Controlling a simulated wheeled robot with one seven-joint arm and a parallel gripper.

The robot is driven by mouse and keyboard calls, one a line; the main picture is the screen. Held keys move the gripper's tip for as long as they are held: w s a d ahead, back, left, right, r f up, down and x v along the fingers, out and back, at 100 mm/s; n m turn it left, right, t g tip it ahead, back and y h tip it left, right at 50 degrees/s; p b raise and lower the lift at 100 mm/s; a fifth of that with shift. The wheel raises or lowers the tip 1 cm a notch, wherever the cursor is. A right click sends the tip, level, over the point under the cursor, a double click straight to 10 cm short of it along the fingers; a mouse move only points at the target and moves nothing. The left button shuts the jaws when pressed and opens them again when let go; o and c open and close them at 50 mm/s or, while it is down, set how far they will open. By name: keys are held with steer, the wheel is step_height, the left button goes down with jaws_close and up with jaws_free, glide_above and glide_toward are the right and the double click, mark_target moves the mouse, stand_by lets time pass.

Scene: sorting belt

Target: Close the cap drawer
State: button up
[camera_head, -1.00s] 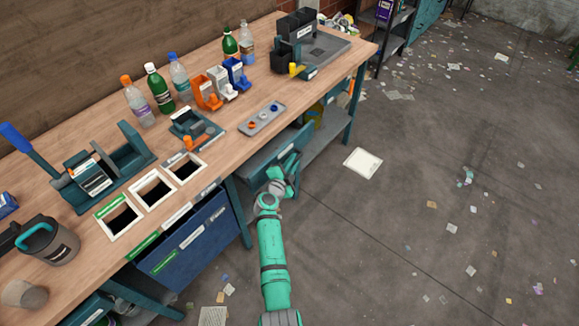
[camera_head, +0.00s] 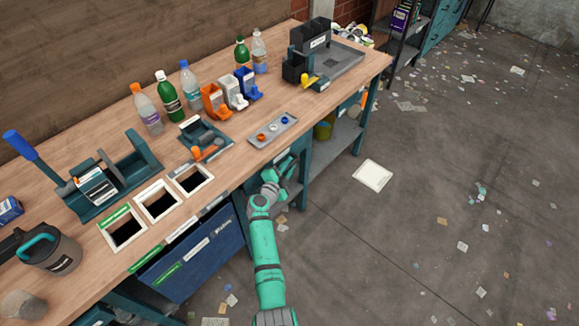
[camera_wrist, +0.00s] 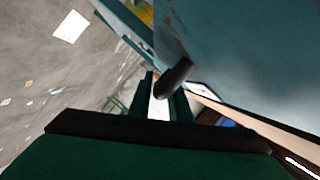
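The cap drawer (camera_head: 283,155) is under the front edge of the workbench, below the small grey cap tray. Its teal front (camera_wrist: 235,50) fills the upper right of the wrist view. It looks nearly flush with the bench, but my arm hides part of it and I cannot tell whether a gap remains. A dark handle (camera_wrist: 175,75) sticks out from the front. My gripper (camera_head: 287,170) is at the drawer front. In the wrist view its fingers (camera_wrist: 164,102) are apart with a light gap between them, close to the handle, which overlaps the right finger. Contact is unclear.
The grey tray (camera_head: 272,130) with several caps lies above on the bench (camera_head: 330,105). A blue bin (camera_head: 200,255) hangs to the left of my arm. A bench leg (camera_head: 305,182) and lower shelf (camera_head: 338,140) stand to the right. The floor in front is open, with scattered paper.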

steer(key=shift+a, duration=0.2)
steer(key=shift+s+a, duration=0.15)
steer(key=shift+s, duration=0.1)
steer(key=v, duration=1)
steer(key=shift+s, duration=0.1)
